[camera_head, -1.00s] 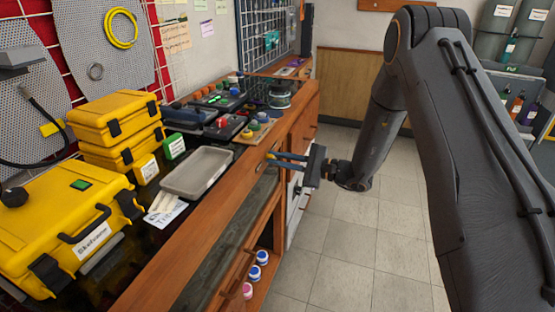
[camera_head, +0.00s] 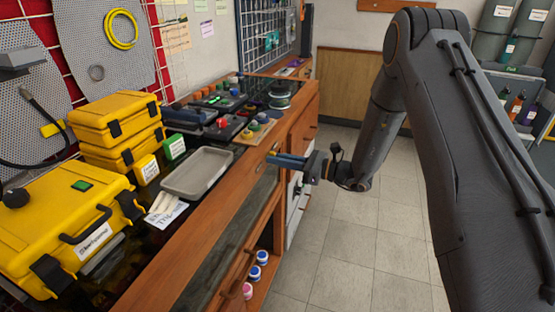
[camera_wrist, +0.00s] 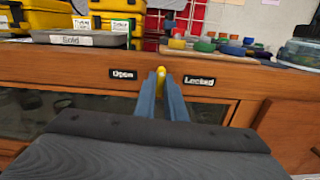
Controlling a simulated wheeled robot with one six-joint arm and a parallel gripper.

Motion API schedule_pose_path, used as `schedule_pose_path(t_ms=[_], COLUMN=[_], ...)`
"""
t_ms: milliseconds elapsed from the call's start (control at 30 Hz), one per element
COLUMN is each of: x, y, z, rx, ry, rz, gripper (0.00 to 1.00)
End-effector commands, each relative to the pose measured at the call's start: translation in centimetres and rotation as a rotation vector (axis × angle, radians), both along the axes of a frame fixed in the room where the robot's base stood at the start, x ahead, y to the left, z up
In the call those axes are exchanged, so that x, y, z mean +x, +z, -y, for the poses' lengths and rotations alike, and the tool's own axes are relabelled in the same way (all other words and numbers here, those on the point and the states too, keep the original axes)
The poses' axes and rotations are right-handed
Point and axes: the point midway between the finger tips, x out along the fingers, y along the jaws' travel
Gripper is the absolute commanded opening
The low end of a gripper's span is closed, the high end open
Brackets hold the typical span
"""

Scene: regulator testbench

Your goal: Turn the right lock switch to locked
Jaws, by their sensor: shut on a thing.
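The right lock switch (camera_wrist: 162,73) is a small yellow knob on the wooden front rail of the bench. In the wrist view it stands between a black "Open" label (camera_wrist: 123,74) on the left and a black "Locked" label (camera_wrist: 199,81) on the right. My gripper (camera_wrist: 163,84) is shut on the switch, with a blue finger on each side of it. The fingers hide its lower part, so its exact angle is hard to tell. In the head view my gripper (camera_head: 271,159) reaches the bench front from the right, and the switch is mostly hidden.
A grey tray (camera_head: 197,173) and yellow cases (camera_head: 70,225) stand on the bench top. Several coloured caps sit behind the rail, beside a glass jar (camera_wrist: 300,50). Below the rail are a glass panel (camera_wrist: 60,115) and an open shelf with small jars (camera_head: 257,272). The floor at right is clear.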

Motion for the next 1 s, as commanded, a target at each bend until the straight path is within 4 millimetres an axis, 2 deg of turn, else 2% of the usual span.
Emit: schedule_pose_path(t_ms=[600,1000], x=[0.07,0.08], y=[0.04,0.00], z=[0.05,0.06], rx=[0.186,0.246], ry=[-0.001,-0.001], rz=[-0.510,-0.675], gripper=[0.00,0.00])
